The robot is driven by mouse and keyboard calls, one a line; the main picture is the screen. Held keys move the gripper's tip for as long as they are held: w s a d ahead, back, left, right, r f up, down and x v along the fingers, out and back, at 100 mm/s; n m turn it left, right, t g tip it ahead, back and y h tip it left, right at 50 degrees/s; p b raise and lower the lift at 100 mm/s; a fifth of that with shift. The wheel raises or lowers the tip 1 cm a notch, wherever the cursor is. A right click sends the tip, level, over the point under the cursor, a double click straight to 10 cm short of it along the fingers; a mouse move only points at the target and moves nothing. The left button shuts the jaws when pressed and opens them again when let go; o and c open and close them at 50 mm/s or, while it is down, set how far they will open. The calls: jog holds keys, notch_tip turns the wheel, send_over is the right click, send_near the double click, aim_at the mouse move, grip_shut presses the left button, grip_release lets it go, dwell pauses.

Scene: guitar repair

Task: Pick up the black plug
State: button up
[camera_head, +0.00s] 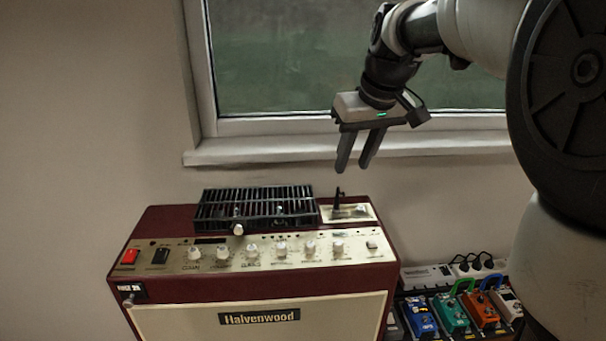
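A small upright black piece (338,200), which looks like the black plug, stands at a cream plate (360,212) on the right of the amplifier's top. Its fine shape is too small to tell. My gripper (354,169) hangs above it, fingers pointing down with a gap between them. It is open and empty, and the fingertips are apart from the black piece.
The red amplifier (258,317) has a black slatted grille (256,205) on top, left of the black piece. A window sill (300,150) runs behind. A power strip (430,274) with black plugs and several pedals (452,314) lie lower right.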

aim_at(338, 199)
jog(key=b+x, duration=0.1)
jog(key=x, duration=0.5)
jog(key=b+x, duration=0.1)
jog(key=x, duration=0.6)
jog(key=shift+w+f+b, duration=0.15)
jog(key=shift+w+b, duration=0.15)
jog(key=shift+b, duration=0.05)
grip_shut()
